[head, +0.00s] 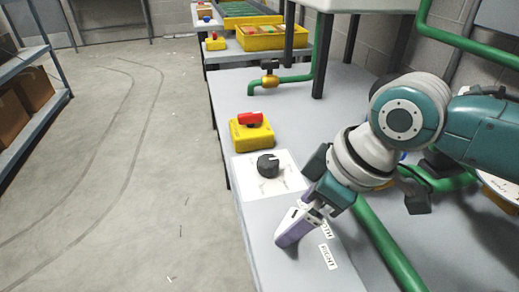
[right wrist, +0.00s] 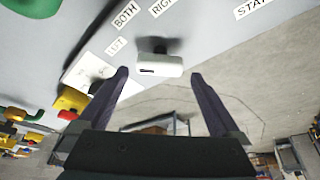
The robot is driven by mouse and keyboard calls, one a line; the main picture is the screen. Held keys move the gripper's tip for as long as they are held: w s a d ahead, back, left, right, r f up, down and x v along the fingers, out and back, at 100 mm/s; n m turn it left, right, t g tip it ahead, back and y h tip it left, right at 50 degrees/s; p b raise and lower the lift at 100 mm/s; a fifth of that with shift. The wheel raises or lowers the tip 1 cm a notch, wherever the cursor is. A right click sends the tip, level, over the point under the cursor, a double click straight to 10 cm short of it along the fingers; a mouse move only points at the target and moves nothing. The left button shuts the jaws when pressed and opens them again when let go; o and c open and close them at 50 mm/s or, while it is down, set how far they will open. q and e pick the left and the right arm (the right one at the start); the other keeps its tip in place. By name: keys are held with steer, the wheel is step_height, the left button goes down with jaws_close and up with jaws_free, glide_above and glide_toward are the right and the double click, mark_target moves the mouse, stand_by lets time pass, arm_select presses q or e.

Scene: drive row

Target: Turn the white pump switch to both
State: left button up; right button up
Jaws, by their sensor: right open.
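The white pump switch (right wrist: 165,66) shows in the right wrist view as a short white bar with a dark mark near its left end. Labels LEFT (right wrist: 115,47), BOTH (right wrist: 125,14) and RIGHT (right wrist: 161,6) are beside it; the marked end is nearest LEFT. My right gripper (head: 291,231) points down at the bench top. In the right wrist view its purple fingers (right wrist: 159,73) are open, one on each side of the switch, with gaps. In the head view the gripper hides most or all of the switch. My left gripper is not in view.
A black knob on a white plate (head: 285,181) and a yellow box with a red handle (head: 252,133) stand just beyond the gripper. A green pipe (head: 386,245) runs along the right of the bench (head: 228,99). A START label (right wrist: 252,8) lies further along. The floor at left is clear.

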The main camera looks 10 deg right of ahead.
steer(key=shift+x, duration=1.15)
steer(key=shift+c, duration=0.2)
steer(key=c, duration=1.1)
steer(key=shift+r+m+p, duration=0.2)
steer(key=shift+m+p, duration=0.5)
steer(key=shift+p, duration=0.15)
steer(key=m+h+p, duration=0.1)
steer(key=m+p, duration=0.1)
steer(key=shift+a+r+t+p, duration=0.1)
steer(key=shift+a+t+p, duration=0.1)
steer(key=shift+t+p, duration=0.2)
steer(key=m+p, duration=0.1)
steer(key=m, duration=0.1)
steer(key=shift+m+h+p, duration=0.3)
steer(key=shift+h+p, duration=0.05)
steer(key=shift+h, duration=0.05)
steer(key=shift+a+f+m+t+h+p, duration=0.1)
steer(key=shift+m+t+h+p, duration=0.15)
steer(key=shift+m, duration=0.4)
steer(key=shift+f+m+t+h+p, duration=0.15)
steer(key=shift+m+h+p, duration=0.1)
steer(key=shift+m, duration=0.4)
